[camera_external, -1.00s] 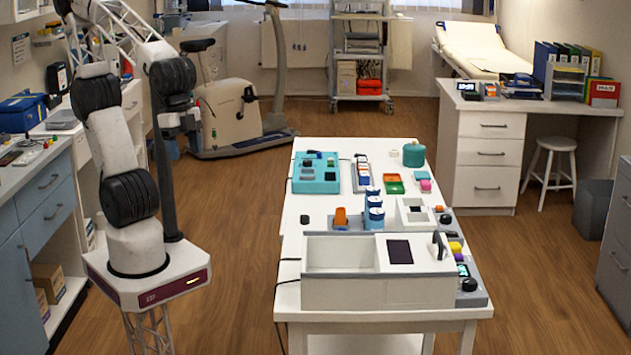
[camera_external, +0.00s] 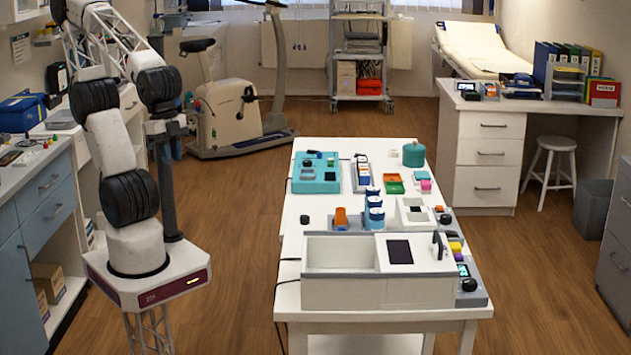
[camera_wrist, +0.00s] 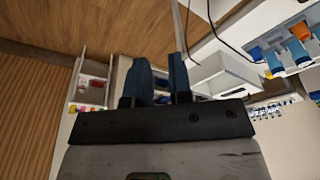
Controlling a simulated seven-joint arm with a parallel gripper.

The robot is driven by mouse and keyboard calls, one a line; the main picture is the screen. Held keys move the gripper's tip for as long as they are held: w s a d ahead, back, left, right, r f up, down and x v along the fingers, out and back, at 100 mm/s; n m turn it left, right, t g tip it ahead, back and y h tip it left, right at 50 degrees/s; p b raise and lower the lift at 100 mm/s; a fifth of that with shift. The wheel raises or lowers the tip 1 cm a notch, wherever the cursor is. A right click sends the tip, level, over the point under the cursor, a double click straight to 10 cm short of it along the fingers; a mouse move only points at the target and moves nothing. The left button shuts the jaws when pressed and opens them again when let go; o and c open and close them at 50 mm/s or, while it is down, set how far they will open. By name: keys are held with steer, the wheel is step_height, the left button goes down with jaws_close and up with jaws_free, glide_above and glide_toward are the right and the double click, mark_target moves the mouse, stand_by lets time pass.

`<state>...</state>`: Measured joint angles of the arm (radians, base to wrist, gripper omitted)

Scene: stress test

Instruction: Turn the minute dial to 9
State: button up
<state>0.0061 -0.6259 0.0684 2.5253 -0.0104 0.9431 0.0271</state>
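A white device with an open bin (camera_external: 340,290) stands at the front of the white table. Its right side carries a small lit display (camera_external: 463,270) and a black round dial (camera_external: 469,284). A second black knob (camera_external: 446,218) sits behind it on a smaller grey-white device. I cannot tell which is the minute dial, and no markings are readable. My gripper (camera_external: 168,128) is left of the table, well away from both knobs. In the wrist view my gripper (camera_wrist: 160,68) has two dark blue fingers with a narrow gap between them, and nothing shows between them.
Blue-capped containers (camera_external: 374,212) and an orange cup (camera_external: 341,217) stand mid-table. A teal box (camera_external: 316,180), coloured trays and a green jar (camera_external: 413,155) are farther back. An exercise bike (camera_external: 228,115) stands behind my arm. Floor is clear between my arm and the table.

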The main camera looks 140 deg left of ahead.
steer(key=shift+w+r, duration=0.15)
steer(key=shift+w, duration=0.15)
steer(key=shift+c, duration=1.2)
steer(key=w+a+r+m, duration=0.1)
steer(key=w+r, duration=0.1)
steer(key=w, duration=0.4)
steer(key=w+a+r+m, duration=0.1)
steer(key=w+r, duration=0.1)
steer(key=w, duration=0.3)
steer(key=w+a+r+m, duration=0.1)
steer(key=w+a+r, duration=0.1)
steer(key=w, duration=0.4)
steer(key=shift+w+m+g, duration=0.3)
jaws_close()
steer(key=w+a+f+m, duration=0.2)
steer(key=w+a, duration=0.4)
steer(key=w, duration=0.6)
steer(key=w+a+f+m+g, duration=0.1)
steer(key=w+a+f+m, duration=0.15)
steer(key=w+a, duration=0.6)
steer(key=w+a+f+m, duration=0.1)
steer(key=w+a+m, duration=0.2)
steer(key=w, duration=1.1)
steer(key=w+a+f+m+g, duration=0.1)
steer(key=w+a+f+m, duration=0.2)
steer(key=w+a+f, duration=1)
steer(key=shift+w+a+f, duration=0.25)
steer(key=shift+w+a, duration=0.05)
steer(key=shift+w, duration=0.45)
